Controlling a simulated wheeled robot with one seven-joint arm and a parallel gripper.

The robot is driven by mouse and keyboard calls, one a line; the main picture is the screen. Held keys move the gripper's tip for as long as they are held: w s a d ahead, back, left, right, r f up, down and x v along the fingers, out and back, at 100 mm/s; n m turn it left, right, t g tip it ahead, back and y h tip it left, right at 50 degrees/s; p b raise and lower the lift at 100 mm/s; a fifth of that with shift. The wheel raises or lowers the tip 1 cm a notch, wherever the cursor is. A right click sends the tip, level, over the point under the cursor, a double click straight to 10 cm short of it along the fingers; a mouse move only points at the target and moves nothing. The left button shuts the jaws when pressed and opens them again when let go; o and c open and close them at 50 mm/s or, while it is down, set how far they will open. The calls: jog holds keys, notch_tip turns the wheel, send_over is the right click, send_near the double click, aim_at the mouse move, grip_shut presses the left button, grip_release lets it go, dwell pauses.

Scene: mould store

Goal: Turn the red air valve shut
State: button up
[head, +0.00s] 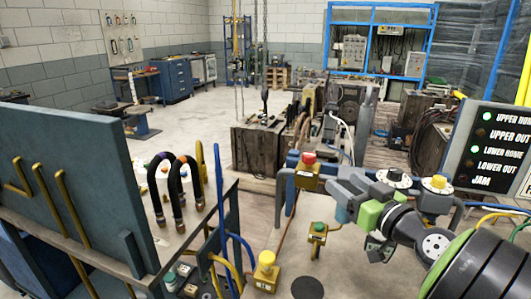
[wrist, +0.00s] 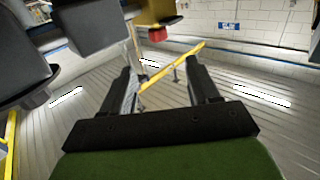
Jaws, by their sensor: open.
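The red air valve (head: 308,158) appears as a red knob on a yellow box (head: 306,178), at the end of a blue beam in the middle of the head view. In the wrist view a red knob (wrist: 157,34) shows under a yellow body near the top, above and between my fingertips. My gripper (head: 338,203) reaches in from the right, close to the valve's lower right, and seems apart from it. In the wrist view its two black fingers (wrist: 164,75) are spread with nothing held between them. The valve's exact turn position is too small to tell.
A green-topped yellow unit (head: 318,230) and another yellow knob (head: 266,260) stand below. Hoses (head: 178,190) arch at left. A lamp panel (head: 492,152) stands at right.

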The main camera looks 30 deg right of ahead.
aim_at(313, 158)
jog(key=w+p, duration=0.1)
jog(key=w, duration=0.4)
jog(key=w+d+p, duration=0.1)
jog(key=w, duration=0.4)
jog(key=w+d+p, duration=0.1)
jog(key=w+p, duration=0.1)
jog(key=w, duration=0.3)
jog(key=shift+d+r, duration=0.1)
jog(key=shift+d, duration=0.05)
jog(key=c, duration=0.9)
